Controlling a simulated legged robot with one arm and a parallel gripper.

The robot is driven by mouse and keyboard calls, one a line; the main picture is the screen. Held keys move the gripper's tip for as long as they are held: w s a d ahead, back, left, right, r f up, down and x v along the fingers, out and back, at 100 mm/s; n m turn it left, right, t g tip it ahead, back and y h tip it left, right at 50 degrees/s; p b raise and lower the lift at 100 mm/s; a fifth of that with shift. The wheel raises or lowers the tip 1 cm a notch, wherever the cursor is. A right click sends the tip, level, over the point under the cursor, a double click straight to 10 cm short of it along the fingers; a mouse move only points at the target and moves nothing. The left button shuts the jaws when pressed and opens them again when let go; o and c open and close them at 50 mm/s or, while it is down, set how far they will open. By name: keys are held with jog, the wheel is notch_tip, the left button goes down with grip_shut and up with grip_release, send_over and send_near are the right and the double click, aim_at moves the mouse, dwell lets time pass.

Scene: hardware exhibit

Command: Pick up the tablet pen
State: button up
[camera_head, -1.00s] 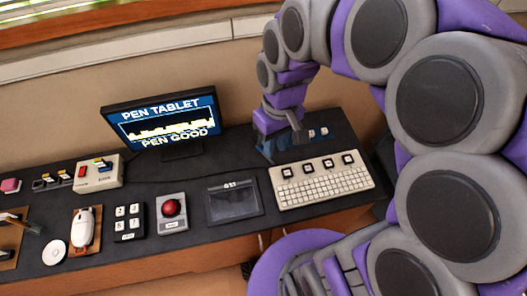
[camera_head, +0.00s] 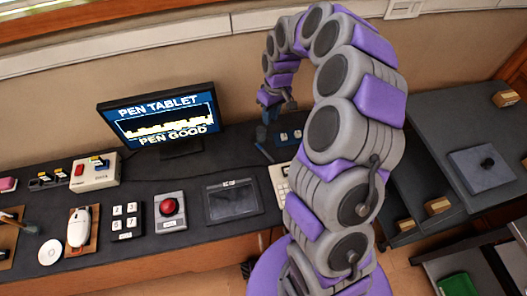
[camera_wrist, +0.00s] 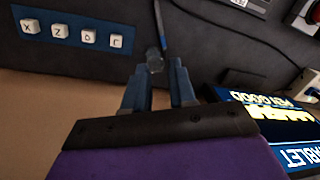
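The tablet pen, a thin blue stick, shows at the top middle of the wrist view (camera_wrist: 161,28) and lies on the dark desk below my gripper in the head view (camera_head: 264,153). In the wrist view my gripper (camera_wrist: 158,74) points at the pen's near end, with its two blue-grey fingers apart. A small grey, translucent-looking piece (camera_wrist: 154,60) sits at that end, just beyond the fingertips. I cannot tell whether the fingers touch it. In the head view my gripper (camera_head: 264,132) hangs above the desk right of the monitor. The black pen tablet (camera_head: 232,203) lies left of the keyboard.
A monitor (camera_head: 160,120) reading "PEN TABLET" and "PEN GOOD" stands at the back. A blue key panel (camera_wrist: 75,29) is beside the pen. The keyboard (camera_head: 279,183) is mostly hidden by my arm. A red button box (camera_head: 170,212) stands left of the tablet.

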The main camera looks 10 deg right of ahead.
jog(key=f, duration=0.1)
jog(key=b, duration=0.3)
send_over(264, 151)
jog(key=d, duration=0.1)
jog(key=f, duration=1.1)
jog(key=shift+w+d+f, duration=0.1)
jog(key=shift+w+f, duration=0.05)
jog(key=shift+w, duration=0.15)
jog(key=shift+s+a+f+b, duration=0.15)
jog(key=shift+f+b, duration=0.1)
jog(key=shift+f, duration=0.65)
jog(key=shift+w+a+f+b, duration=0.1)
jog(key=shift+a+f+b, duration=0.15)
jog(key=shift+f, duration=0.65)
jog(key=shift+s+a+f+b, duration=0.1)
jog(key=shift+f+b, duration=0.15)
jog(key=shift+f, duration=0.65)
jog(key=shift+r, duration=0.1)
grip_shut()
